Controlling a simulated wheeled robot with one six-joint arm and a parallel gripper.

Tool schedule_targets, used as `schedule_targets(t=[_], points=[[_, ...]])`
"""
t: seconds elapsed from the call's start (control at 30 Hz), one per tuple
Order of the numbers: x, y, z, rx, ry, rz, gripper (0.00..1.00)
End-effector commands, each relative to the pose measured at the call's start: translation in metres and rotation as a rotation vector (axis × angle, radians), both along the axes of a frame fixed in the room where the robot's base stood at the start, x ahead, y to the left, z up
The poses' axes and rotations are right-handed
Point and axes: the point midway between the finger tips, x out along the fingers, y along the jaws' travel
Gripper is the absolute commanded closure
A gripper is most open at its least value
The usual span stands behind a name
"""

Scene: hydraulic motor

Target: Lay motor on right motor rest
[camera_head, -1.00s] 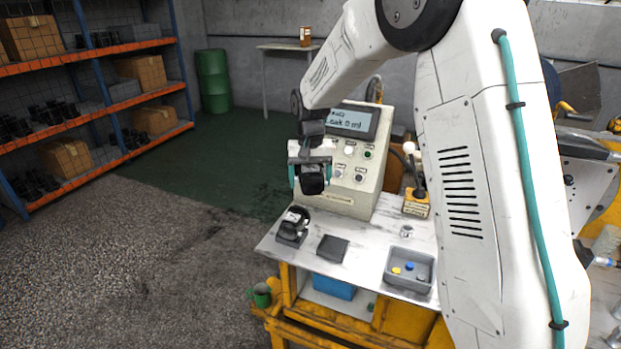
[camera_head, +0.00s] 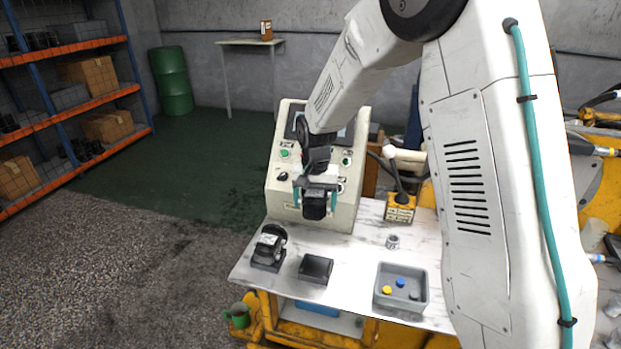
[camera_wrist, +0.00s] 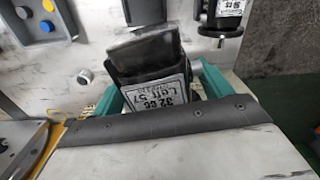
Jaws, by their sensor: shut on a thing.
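My gripper (camera_head: 316,192) is shut on a black motor (camera_head: 315,208) and holds it above the table, in front of the control panel. In the wrist view the held motor (camera_wrist: 157,93) sits between the teal fingers, with a white label reading "32 cc". The right motor rest (camera_head: 316,267), a dark square block, is empty. A second black motor (camera_head: 270,243) lies on the left rest (camera_head: 264,265).
A grey tray (camera_head: 402,307) with yellow and blue caps stands right of the empty rest. A small metal fitting (camera_head: 392,242) stands behind it. The control panel (camera_head: 285,195) rises at the back. A yellow box with a lever (camera_head: 400,208) is at back right. White tabletop (camera_head: 350,250) is bare between them.

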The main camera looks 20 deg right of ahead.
Motion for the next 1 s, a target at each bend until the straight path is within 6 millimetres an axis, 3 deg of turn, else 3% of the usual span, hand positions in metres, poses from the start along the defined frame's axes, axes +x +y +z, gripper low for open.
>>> schedule_targets(t=[0.1, 0.33, 0.63, 1.0], points=[[-0.025, 0.006, -0.023, 0.001, -0.001, -0.075, 0.77], [-0.053, 0.010, -0.047, 0.002, -0.005, -0.168, 0.77], [-0.056, 0.011, -0.065, 0.002, -0.004, -0.179, 0.77], [-0.056, 0.011, -0.101, 0.002, -0.004, -0.178, 0.77]])
